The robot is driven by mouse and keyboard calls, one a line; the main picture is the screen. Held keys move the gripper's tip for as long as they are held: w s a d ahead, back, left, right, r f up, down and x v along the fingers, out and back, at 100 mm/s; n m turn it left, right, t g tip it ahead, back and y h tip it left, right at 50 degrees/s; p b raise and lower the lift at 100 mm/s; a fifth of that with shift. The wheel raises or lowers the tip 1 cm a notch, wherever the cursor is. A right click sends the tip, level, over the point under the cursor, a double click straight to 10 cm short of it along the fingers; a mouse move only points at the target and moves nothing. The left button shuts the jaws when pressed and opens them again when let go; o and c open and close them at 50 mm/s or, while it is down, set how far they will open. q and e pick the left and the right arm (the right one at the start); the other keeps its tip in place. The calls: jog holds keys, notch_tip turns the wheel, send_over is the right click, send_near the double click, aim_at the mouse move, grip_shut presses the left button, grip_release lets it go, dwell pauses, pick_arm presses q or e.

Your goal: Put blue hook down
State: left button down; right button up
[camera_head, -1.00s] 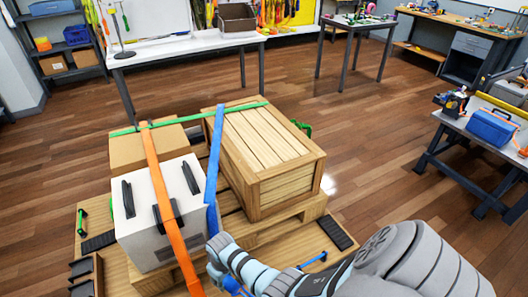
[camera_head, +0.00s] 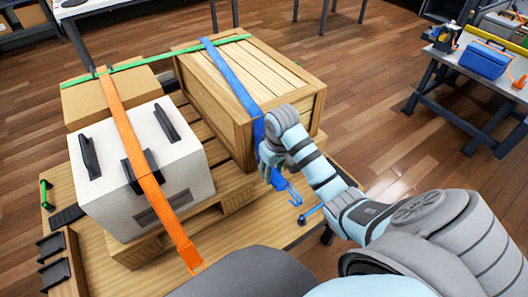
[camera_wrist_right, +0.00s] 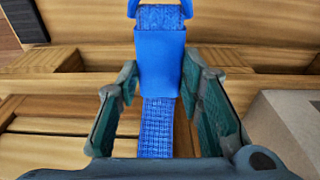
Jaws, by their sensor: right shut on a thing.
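The blue hook (camera_head: 288,190) hangs at the lower end of the blue strap (camera_head: 232,78), in front of the wooden crate (camera_head: 232,125). The strap runs from the green strap (camera_head: 160,58) across the crate's top and down its near side. My right gripper (camera_head: 270,163) is shut on the blue hook piece, just off the crate's near face and above the pallet edge. In the right wrist view, the blue hook's body (camera_wrist_right: 160,57) lies between the fingers, with strap below it. The hook tip is cut off at the top there. My left gripper is not in view.
A white case (camera_head: 140,175) with black handles stands left, under an orange strap (camera_head: 135,140). A cardboard box (camera_head: 105,95) is behind it. All rest on a wooden pallet (camera_head: 110,265). A bench with a blue toolbox (camera_head: 485,60) is far right, with open floor between.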

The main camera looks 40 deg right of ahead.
aim_at(271, 205)
notch_tip(271, 205, down, 19)
jog(key=b, duration=0.7)
jog(key=shift+r, duration=0.35)
jog(key=o, duration=0.8)
notch_tip(271, 205, up, 12)
jog(key=s+p, duration=0.1)
jog(key=p, duration=0.4)
jog(key=shift+s+p, duration=0.2)
jog(key=shift+p, duration=0.2)
